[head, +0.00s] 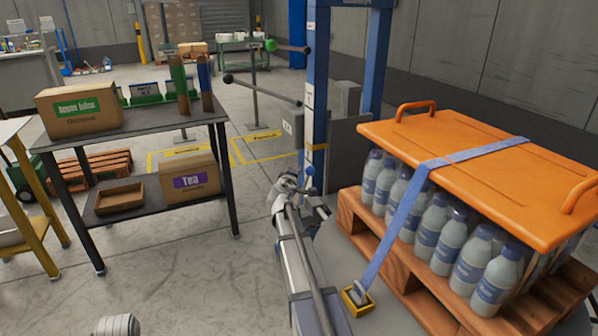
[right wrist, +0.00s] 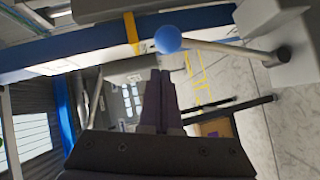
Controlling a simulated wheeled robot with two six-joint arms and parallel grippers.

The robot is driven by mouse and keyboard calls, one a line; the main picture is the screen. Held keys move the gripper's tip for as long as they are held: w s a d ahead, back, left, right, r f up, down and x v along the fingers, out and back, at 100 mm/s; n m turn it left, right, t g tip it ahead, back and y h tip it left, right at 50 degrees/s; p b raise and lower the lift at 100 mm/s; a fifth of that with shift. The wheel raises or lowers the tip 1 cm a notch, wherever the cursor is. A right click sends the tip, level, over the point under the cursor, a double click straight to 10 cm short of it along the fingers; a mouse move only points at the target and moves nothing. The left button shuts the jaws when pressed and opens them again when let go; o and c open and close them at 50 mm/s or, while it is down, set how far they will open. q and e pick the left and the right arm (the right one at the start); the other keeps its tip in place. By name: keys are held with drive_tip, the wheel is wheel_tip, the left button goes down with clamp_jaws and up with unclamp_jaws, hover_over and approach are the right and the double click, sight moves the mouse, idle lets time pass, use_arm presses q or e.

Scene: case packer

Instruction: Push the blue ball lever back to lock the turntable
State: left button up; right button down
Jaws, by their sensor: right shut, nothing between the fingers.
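The blue ball lever's ball (head: 310,170) shows in the head view just past my right gripper (head: 306,189), in front of the blue column. In the right wrist view, the blue ball (right wrist: 168,39) sits on the end of a metal rod running right to a dark pivot. My right gripper's fingers (right wrist: 161,76) are shut and empty, pointing toward the ball, which appears just beyond their tips; I cannot tell whether they touch. The grey turntable (head: 335,262) is partly visible beside my right arm.
A wooden pallet (head: 408,270) of bottles under an orange lid (head: 470,165), with a blue strap (head: 398,225), stands at right. A dark shelf table (head: 140,136) with boxes stands at left. Black-knobbed levers (head: 262,92) stick out beyond. The floor between is clear.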

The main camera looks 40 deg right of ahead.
drive_tip(key=p+v, duration=0.2)
drive_tip(key=v, duration=0.9)
drive_tip(key=shift+w+a+r, duration=0.2)
drive_tip(key=shift+w+r, duration=0.1)
drive_tip(key=shift+w, duration=0.05)
drive_tip(key=s+a+f+m+g+y, duration=0.15)
drive_tip(key=a+f, duration=0.25)
drive_tip(key=a, duration=0.4)
drive_tip(key=s+a+f+m+g+y, duration=0.1)
drive_tip(key=s+a+f+g+y, duration=0.2)
drive_tip(key=a, duration=0.5)
drive_tip(key=s+a+f+n+g+y, duration=0.1)
drive_tip(key=s+a+f+g+y, duration=0.3)
drive_tip(key=s+a, duration=0.8)
drive_tip(key=s+a+f+g+y, duration=0.2)
drive_tip(key=s+a+f, duration=0.55)
drive_tip(key=a, duration=0.85)
wheel_tip(320, 180, up, 31)
drive_tip(key=s+a+p, duration=0.1)
drive_tip(key=p, duration=2.9)
drive_tip(key=shift+p, duration=0.3)
drive_tip(key=shift+s+a+y, duration=0.1)
drive_tip(key=shift+s+y, duration=0.05)
drive_tip(key=shift+y, duration=0.1)
